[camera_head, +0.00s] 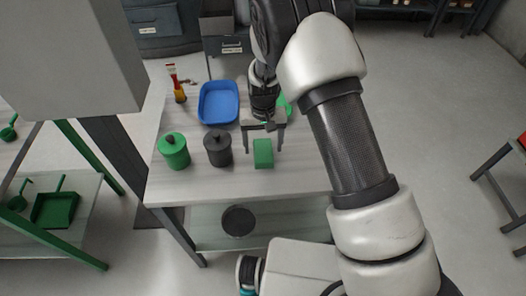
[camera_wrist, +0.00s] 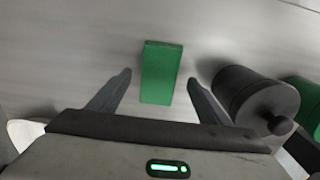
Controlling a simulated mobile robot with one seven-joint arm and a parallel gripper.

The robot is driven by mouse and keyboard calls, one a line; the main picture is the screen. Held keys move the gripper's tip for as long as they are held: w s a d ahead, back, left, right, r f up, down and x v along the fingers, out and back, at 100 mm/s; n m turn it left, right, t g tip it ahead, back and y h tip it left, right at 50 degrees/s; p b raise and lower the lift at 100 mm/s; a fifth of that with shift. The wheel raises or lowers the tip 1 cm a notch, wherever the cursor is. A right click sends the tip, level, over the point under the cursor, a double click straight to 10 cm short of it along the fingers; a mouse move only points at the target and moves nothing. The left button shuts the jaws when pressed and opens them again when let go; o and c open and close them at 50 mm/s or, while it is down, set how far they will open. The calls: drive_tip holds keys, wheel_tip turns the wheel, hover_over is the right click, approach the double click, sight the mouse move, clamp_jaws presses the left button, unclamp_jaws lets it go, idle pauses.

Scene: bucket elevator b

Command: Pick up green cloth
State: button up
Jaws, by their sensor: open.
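The green cloth (camera_head: 263,154) is a small green block-like piece on the grey table, near its front edge. In the wrist view the green cloth (camera_wrist: 161,72) lies between and just beyond my two fingertips. My gripper (camera_head: 263,144) is open and empty above it, pointing down; its fingers show on either side of the cloth in the wrist view (camera_wrist: 159,76). I cannot tell the exact height of the fingertips over the cloth.
A dark lidded canister (camera_head: 218,149) stands just left of the cloth, and a green lidded canister (camera_head: 174,151) further left. A blue tray (camera_head: 219,103) and a red-yellow bottle (camera_head: 177,88) are behind. Another green item (camera_head: 284,106) is partly hidden behind my arm.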

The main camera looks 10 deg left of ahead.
sight(263, 150)
drive_tip(key=shift+f, duration=0.85)
drive_tip(key=c, duration=1.1)
drive_tip(key=shift+c, duration=0.2)
drive_tip(key=shift+r, duration=0.15)
wheel_tip(263, 150, up, 10)
drive_tip(key=shift+b, duration=0.35)
drive_tip(key=shift+o, duration=1.1)
drive_tip(key=shift+c, duration=0.6)
